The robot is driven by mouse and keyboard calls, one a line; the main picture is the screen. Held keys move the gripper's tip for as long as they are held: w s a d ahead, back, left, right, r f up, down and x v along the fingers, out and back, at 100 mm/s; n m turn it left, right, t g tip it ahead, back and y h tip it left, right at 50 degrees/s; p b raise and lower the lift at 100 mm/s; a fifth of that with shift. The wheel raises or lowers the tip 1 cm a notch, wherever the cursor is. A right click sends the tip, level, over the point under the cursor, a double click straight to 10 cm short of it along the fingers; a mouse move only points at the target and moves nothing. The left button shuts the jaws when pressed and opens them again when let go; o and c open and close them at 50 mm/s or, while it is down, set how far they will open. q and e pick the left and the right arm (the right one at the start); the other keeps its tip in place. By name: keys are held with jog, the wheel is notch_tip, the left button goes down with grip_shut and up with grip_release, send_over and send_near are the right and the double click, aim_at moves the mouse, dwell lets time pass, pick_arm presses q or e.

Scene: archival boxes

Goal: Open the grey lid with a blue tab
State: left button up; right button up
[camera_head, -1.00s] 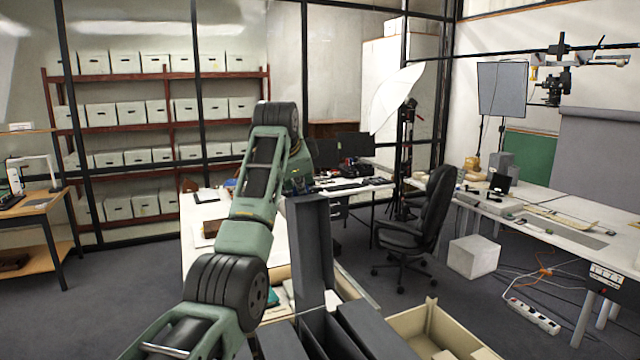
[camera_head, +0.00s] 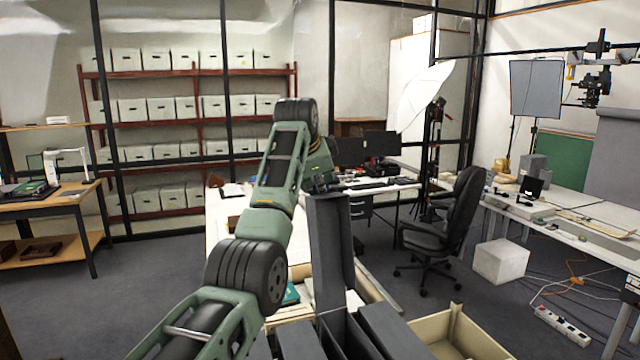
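A grey lid (camera_head: 332,235) stands upright, raised at the back of an open grey box (camera_head: 338,338) at the bottom centre. I see no blue tab on the side of the lid that faces me. My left arm comes in from the lower left and bends over toward the top of the lid. My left gripper (camera_head: 322,184) is a small dark shape at the lid's top edge, mostly hidden behind the wrist. I cannot tell whether its fingers touch or hold the lid. My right gripper is out of view.
Other grey boxes (camera_head: 385,335) stand close beside the open one. A beige tray (camera_head: 455,318) is to their right. A white table (camera_head: 222,208) lies behind my arm. An office chair (camera_head: 450,225) stands on the clear floor at centre right.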

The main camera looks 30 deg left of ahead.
pick_arm(q)
jog(key=shift+s+d+r, duration=0.1)
jog(key=shift+r, duration=0.15)
jog(key=v, duration=1.1)
jog(key=shift+s, duration=0.2)
